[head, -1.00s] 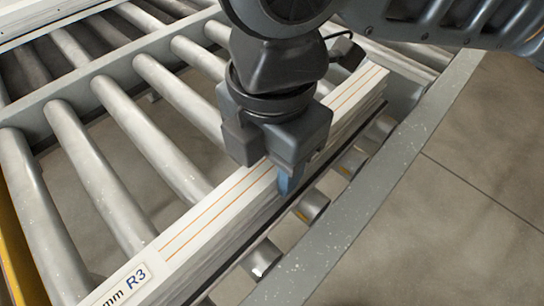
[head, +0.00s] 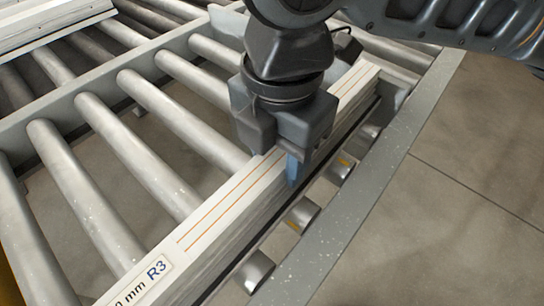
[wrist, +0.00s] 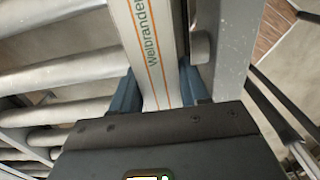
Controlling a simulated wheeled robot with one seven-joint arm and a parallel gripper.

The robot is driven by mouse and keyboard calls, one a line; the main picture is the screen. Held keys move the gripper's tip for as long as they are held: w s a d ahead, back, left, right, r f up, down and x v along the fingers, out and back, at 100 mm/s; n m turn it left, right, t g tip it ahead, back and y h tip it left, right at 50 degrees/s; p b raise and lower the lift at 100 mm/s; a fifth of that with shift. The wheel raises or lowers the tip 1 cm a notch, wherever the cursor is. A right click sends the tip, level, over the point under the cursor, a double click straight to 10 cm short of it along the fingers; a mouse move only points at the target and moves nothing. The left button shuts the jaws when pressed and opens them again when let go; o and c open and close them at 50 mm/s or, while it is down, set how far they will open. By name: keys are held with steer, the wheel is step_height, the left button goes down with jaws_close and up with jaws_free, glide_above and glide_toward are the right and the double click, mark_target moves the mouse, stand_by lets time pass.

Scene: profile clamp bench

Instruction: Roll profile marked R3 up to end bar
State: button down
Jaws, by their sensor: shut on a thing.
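The profile marked R3 (head: 225,225) is a long white stack-like bar with two orange lines and an R3 label at its near end in the head view. It lies across the rollers beside the right side rail. My gripper (head: 272,162) is shut across it around mid-length, one blue finger showing on its right side. In the wrist view my gripper (wrist: 160,95) has blue fingers on both sides of the profile (wrist: 148,35), whose printed lettering shows. A grey piece, perhaps the end bar (head: 392,101), is beside the profile's far end; I cannot tell whether they touch.
Grey rollers (head: 155,155) run across the frame to the left. The speckled side rail (head: 345,235) runs close along the profile's right, with roller ends between. Another pale stack (head: 55,20) is at upper left. Bare floor (head: 470,210) lies right of the rail.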

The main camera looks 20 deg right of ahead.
mark_target(280, 152)
steer(key=shift+c, duration=2.4)
jaws_free()
steer(key=shift+r, duration=3.9)
